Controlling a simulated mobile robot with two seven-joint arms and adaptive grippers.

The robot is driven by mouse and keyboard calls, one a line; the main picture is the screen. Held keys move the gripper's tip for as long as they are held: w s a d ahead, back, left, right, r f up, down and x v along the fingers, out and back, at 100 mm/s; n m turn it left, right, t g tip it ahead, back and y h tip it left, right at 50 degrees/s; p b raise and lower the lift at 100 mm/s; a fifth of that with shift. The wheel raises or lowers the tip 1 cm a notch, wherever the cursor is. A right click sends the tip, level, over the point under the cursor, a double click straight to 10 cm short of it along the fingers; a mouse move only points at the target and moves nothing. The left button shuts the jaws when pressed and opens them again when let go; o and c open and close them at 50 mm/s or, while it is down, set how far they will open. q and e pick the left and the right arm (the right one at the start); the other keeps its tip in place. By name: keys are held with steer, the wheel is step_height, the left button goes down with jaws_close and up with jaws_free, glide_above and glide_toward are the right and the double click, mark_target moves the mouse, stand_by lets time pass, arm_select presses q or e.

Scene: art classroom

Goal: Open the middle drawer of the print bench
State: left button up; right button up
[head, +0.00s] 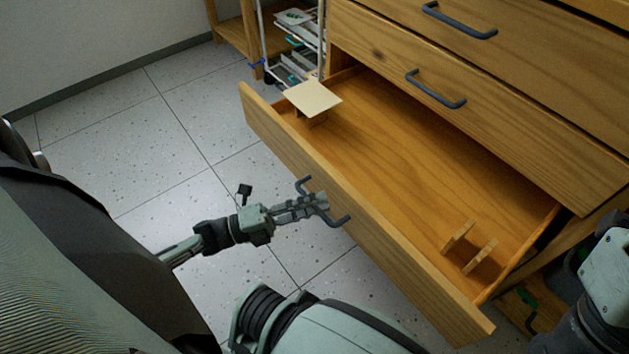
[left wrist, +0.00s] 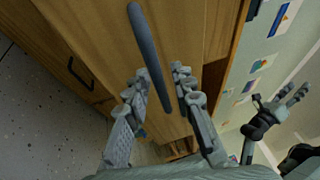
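The print bench (head: 560,75) is wooden, with two shut drawers showing at the upper right of the head view. Below them a drawer (head: 400,150) is pulled well out. Its front (head: 390,255) faces the lower left and carries a dark bar handle (head: 340,221). My left gripper (head: 316,202) is at this handle. My right gripper is out of the head view; a hand (left wrist: 275,112) shows at right in the left wrist view.
A pale flat square piece (head: 313,98) stands in the open drawer's far corner, and small wooden pieces (head: 470,247) stand near its close end. A white wire rack (head: 297,45) stands behind. The tiled floor (head: 180,130) left of the drawer is clear.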

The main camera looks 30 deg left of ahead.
arm_select(q)
steer(key=shift+a, duration=0.1)
steer(key=v, duration=1.2)
stand_by(0.4)
